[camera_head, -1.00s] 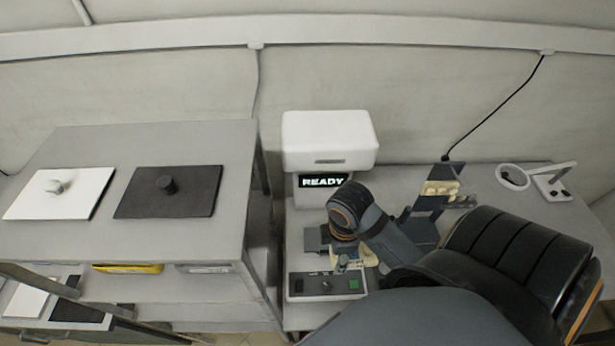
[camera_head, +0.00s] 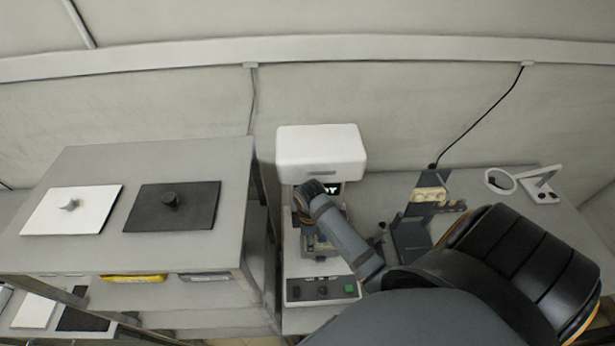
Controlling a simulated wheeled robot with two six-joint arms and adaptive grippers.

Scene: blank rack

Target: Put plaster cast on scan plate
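The white scanner (camera_head: 322,155) stands on the right-hand bench, its lit display partly covered by my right wrist. My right gripper (camera_head: 320,240) points down inside the scanner's open bay, over the area of the scan plate. My wrist and forearm hide most of the fingers and the plate. A small pale patch shows by the fingers; I cannot tell whether it is a plaster cast or whether the fingers are shut on it. Cream plaster casts (camera_head: 428,195) sit on a dark stand (camera_head: 411,236) right of the scanner. My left gripper is not in view.
A grey rack (camera_head: 90,165) at left carries a white panel (camera_head: 95,212) and a black panel (camera_head: 190,218), each with a knob. The scanner's control panel (camera_head: 322,289) has a green button. A ring lamp or magnifier (camera_head: 500,181) stands at the far right.

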